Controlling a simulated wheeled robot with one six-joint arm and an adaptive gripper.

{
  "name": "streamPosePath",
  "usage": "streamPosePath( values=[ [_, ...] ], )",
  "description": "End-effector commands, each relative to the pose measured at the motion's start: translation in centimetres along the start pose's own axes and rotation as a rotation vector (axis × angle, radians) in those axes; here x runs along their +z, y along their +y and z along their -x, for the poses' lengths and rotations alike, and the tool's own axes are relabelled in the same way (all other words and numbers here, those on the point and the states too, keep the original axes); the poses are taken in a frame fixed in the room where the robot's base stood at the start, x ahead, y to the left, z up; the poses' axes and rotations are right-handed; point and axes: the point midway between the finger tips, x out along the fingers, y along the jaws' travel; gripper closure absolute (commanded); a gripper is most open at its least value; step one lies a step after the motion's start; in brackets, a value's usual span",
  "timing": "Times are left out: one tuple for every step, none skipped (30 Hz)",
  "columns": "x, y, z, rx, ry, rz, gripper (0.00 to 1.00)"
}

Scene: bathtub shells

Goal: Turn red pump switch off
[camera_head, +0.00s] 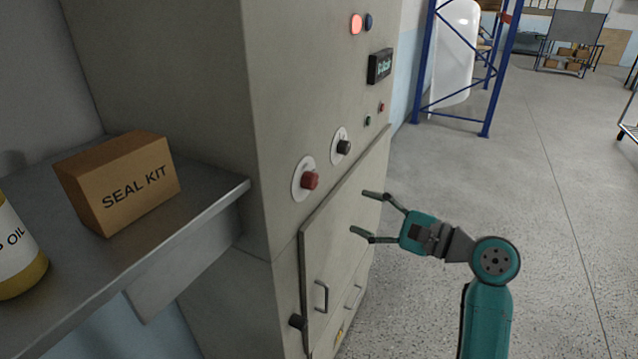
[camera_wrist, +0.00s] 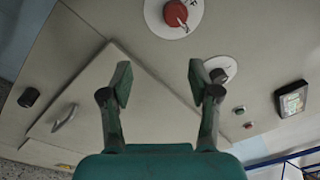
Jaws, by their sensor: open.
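The red pump switch (camera_head: 310,181) is a red knob on a round white plate on the front of the grey cabinet (camera_head: 200,90). In the wrist view the red switch (camera_wrist: 177,13) sits at the top edge, beyond the fingertips, with a pale pointer mark on it. My gripper (camera_head: 360,212) is open and empty, in front of the cabinet, to the right of and lower than the red switch in the head view. Its two fingers (camera_wrist: 159,80) are spread apart in the wrist view. Nothing is between them but the cabinet face behind.
A black knob (camera_head: 344,147) on a white plate is beside the red switch. A small display (camera_head: 380,66) and lit red lamp (camera_head: 356,24) are above. A door handle (camera_head: 321,297) sticks out below. A seal kit box (camera_head: 120,182) stands on the left shelf. Floor at right is clear.

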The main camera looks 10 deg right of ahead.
Motion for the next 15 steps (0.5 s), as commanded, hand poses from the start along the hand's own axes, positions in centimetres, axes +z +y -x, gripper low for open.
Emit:
streamPosePath(
  values=[
    [0.7,-1.2,0.0,0.012,-0.019,-0.004,0.39],
    [1.1,-1.6,0.1,0.021,-0.030,-0.009,0.39],
    [1.4,-2.1,0.1,0.030,-0.041,-0.017,0.39],
    [1.6,-2.4,0.2,0.036,-0.048,-0.020,0.39],
    [1.8,-2.6,0.2,0.042,-0.053,-0.024,0.39],
    [2.0,-2.9,0.2,0.047,-0.059,-0.028,0.39],
    [2.1,-3.0,0.2,0.049,-0.062,-0.030,0.39],
    [2.2,-3.1,0.1,0.052,-0.065,-0.031,0.39],
    [2.3,-3.1,-0.1,0.054,-0.066,-0.033,0.39],
    [2.3,-3.1,-0.2,0.055,-0.067,-0.033,0.39],
    [2.4,-3.1,-0.5,0.055,-0.068,-0.033,0.39],
    [2.4,-3.0,-0.9,0.055,-0.068,-0.033,0.39],
    [2.4,-3.0,-1.3,0.056,-0.067,-0.033,0.39],
    [2.5,-2.9,-1.7,0.056,-0.067,-0.033,0.39],
    [2.5,-2.9,-2.4,0.056,-0.069,-0.033,0.39]
  ],
)
